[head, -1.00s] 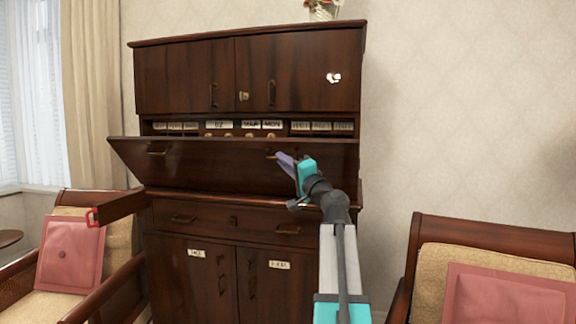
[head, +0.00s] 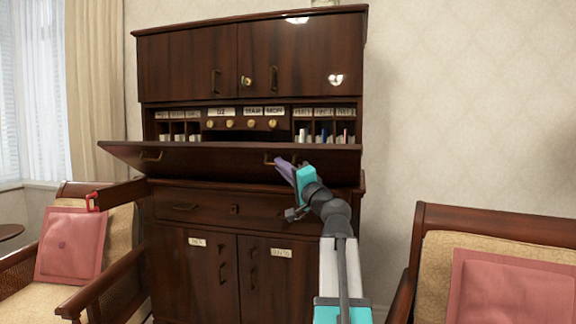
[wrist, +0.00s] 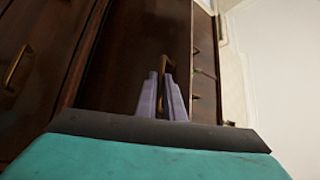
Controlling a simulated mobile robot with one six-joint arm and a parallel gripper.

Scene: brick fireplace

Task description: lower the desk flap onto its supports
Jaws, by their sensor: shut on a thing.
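The dark wooden desk flap (head: 215,160) is tilted partway open, its top edge leaning out toward me. It has two brass handles, a left one (head: 151,156) and a right one (head: 270,160). My gripper (head: 281,165) is shut on the right handle; in the wrist view the purple fingers (wrist: 164,92) close around the brass handle (wrist: 171,95). A support arm (head: 118,194) with a red end (head: 92,201) sticks out at the left, below the flap and apart from it. A right support is not visible, perhaps hidden by my arm.
Behind the flap are labelled pigeonholes (head: 322,132) and small drawers with brass knobs (head: 250,124). Armchairs with pink cushions stand at left (head: 72,246) and right (head: 505,287). A drawer (head: 215,207) and lower doors (head: 210,275) are shut.

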